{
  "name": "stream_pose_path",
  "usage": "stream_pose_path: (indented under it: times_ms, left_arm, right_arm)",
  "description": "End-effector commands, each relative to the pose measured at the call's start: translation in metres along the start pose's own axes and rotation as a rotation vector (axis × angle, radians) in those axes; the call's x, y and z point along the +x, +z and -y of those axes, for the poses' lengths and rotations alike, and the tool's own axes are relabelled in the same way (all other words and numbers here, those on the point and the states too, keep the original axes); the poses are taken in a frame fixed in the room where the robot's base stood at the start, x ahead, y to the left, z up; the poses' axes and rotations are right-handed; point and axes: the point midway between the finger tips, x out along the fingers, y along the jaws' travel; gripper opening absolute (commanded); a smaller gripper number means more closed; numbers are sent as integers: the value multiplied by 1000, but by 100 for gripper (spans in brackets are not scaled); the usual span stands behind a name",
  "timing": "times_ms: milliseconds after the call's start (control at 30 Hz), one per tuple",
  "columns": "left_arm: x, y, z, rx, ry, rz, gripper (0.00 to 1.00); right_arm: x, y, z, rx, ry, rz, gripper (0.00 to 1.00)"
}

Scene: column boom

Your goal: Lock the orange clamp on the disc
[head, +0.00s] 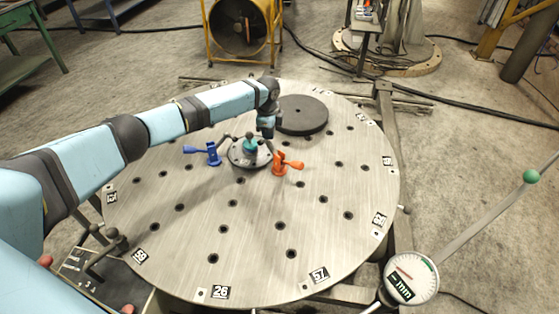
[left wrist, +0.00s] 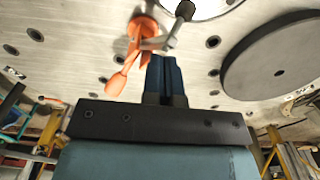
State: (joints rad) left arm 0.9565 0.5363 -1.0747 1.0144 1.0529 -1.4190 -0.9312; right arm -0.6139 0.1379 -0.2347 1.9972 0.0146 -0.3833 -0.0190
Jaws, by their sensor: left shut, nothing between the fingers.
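The orange clamp (head: 281,163) stands on the large round metal table (head: 190,228), beside the right edge of a small grey disc (head: 238,159) with a teal knob. In the left wrist view the orange clamp (left wrist: 136,45) shows its orange handle and a grey arm whose dark tip reaches over the pale disc (left wrist: 210,8). I cannot tell if the clamp is locked. My left gripper (head: 267,131) points down just behind the clamp and disc. Its blue fingers (left wrist: 164,72) are together and empty, close to the clamp; contact is unclear. My right gripper is not in view.
A blue clamp (head: 208,153) stands left of the small disc. A thick dark disc (head: 302,116) lies behind my left gripper. A dial gauge (head: 411,279) stands at the front right, with a green-ended rod behind it. The table's front is clear.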

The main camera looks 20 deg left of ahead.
Motion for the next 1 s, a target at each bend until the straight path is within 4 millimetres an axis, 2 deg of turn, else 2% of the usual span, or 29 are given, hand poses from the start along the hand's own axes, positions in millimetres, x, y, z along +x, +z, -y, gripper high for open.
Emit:
stream_pose_path:
  times_ms: [667,1000]
  left_arm:
    - [21,3,1,1,1,0,0]
    - [21,2,1,2,2,-1,0]
  right_arm:
    - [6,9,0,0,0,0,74]
    - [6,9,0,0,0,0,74]
